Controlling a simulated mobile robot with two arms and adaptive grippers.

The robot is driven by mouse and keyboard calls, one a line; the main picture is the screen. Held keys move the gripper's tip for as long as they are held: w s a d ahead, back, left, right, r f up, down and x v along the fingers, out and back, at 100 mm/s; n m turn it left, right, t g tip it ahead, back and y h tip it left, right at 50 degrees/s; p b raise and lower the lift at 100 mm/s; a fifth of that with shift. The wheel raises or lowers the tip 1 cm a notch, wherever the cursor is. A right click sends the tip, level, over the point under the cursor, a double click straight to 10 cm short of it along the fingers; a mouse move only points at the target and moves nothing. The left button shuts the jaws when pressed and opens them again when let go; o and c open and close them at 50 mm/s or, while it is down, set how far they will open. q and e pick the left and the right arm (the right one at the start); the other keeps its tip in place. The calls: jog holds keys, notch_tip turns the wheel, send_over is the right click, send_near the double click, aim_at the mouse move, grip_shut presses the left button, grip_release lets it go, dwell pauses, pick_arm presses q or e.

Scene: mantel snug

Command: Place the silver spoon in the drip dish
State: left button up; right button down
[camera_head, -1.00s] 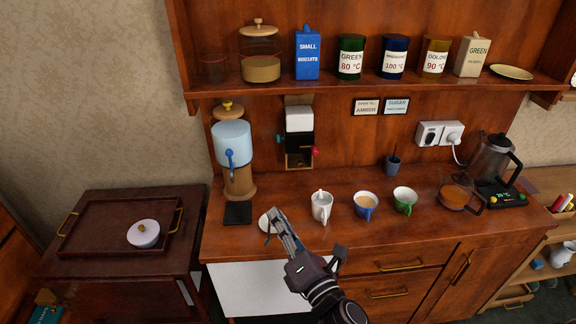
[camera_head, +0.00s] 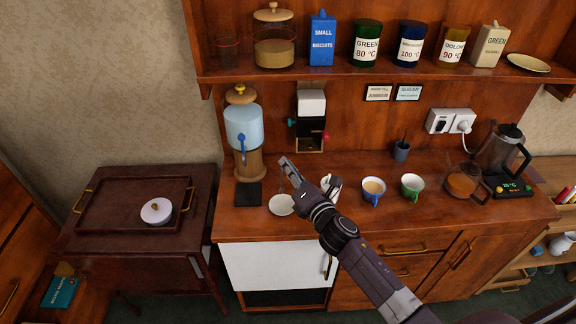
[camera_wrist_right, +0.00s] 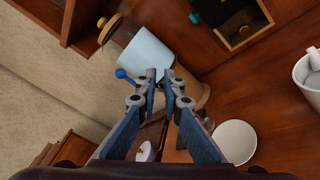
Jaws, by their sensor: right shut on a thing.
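My right gripper (camera_head: 287,163) is raised over the counter, its fingers pointing to the back left. In the right wrist view (camera_wrist_right: 165,88) its fingers are nearly together, shut on a thin thing that I take to be the silver spoon; the fingers hide most of it. The drip dish, a small round white dish (camera_head: 281,205), lies on the counter below and in front of the fingertips. It also shows in the right wrist view (camera_wrist_right: 235,142), right of the fingers, with nothing visible in it. My left gripper is out of view.
A water dispenser (camera_head: 243,128) stands behind left, with a black mat (camera_head: 248,194) before it. A white mug (camera_wrist_right: 308,78) is right of the dish, partly hidden by my gripper in the head view. Blue (camera_head: 373,190) and green (camera_head: 412,187) cups stand further right.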

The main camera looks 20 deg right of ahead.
notch_tip(320, 180, down, 6)
jog(key=b, duration=0.5)
jog(key=shift+f, duration=0.2)
jog(key=c, duration=2)
grip_release()
pick_arm(q)
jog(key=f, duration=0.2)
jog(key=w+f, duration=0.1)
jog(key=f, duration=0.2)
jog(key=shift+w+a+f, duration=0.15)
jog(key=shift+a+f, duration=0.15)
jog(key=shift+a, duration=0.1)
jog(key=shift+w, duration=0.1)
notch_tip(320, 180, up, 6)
jog(key=p, duration=0.6)
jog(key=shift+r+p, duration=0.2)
jog(key=shift+p, duration=0.1)
pick_arm(e)
notch_tip(320, 180, up, 7)
jog(key=shift+r, duration=0.1)
